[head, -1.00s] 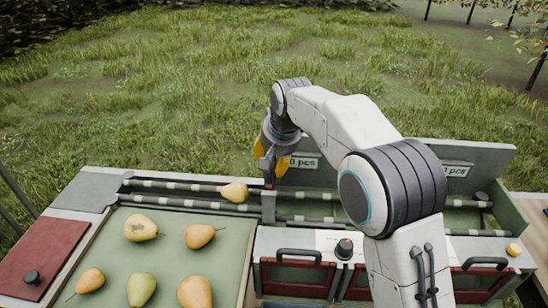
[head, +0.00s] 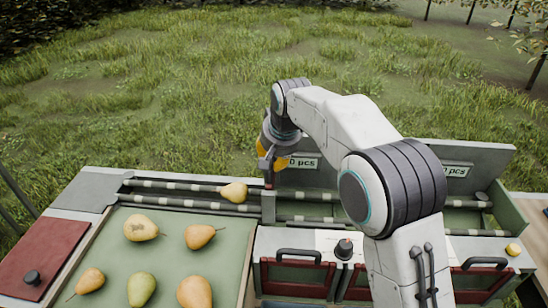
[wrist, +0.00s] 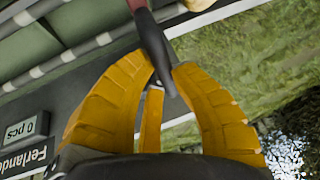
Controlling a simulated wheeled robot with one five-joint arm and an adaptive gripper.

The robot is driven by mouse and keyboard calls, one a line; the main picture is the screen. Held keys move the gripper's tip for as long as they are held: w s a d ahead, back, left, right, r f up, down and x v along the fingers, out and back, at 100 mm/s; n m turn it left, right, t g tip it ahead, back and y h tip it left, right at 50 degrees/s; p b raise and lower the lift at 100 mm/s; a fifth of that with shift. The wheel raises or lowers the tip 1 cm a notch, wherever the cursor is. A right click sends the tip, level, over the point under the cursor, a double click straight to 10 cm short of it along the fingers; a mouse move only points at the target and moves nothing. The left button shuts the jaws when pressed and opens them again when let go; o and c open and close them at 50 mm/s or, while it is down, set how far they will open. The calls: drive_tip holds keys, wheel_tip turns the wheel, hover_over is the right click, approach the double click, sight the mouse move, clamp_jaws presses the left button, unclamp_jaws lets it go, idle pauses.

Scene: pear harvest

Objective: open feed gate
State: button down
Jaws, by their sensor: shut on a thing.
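The feed gate (head: 268,207) shows in the head view as a small upright grey plate across the roller lane, with a thin post and a bit of red above it. In the wrist view its dark bar (wrist: 154,45), red at the far end, runs between my fingertips. My gripper (head: 271,168) is above the gate with its orange fingers shut on this bar; the fingers also show in the wrist view (wrist: 163,72). A yellow pear (head: 234,193) lies on the rollers just left of the gate, and its edge shows in the wrist view (wrist: 198,4).
A green tray (head: 185,262) with several pears is at the front left, beside a red lid (head: 42,258). Red-framed doors with black handles and a dark knob (head: 344,249) are at the front. A grey sign panel (head: 335,175) stands behind the lane. Grass lies beyond.

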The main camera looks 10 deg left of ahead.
wheel_tip(320, 180, up, 4)
drive_tip(key=p, duration=0.2)
drive_tip(key=shift+f+p, duration=0.2)
drive_tip(key=shift+p, duration=0.15)
drive_tip(key=shift+f, duration=0.1)
drive_tip(key=c, duration=1)
unclamp_jaws()
drive_tip(key=shift+w+a+f, duration=0.1)
drive_tip(key=shift+f, duration=0.1)
drive_tip(key=shift+r, duration=0.1)
drive_tip(key=v, duration=1.2)
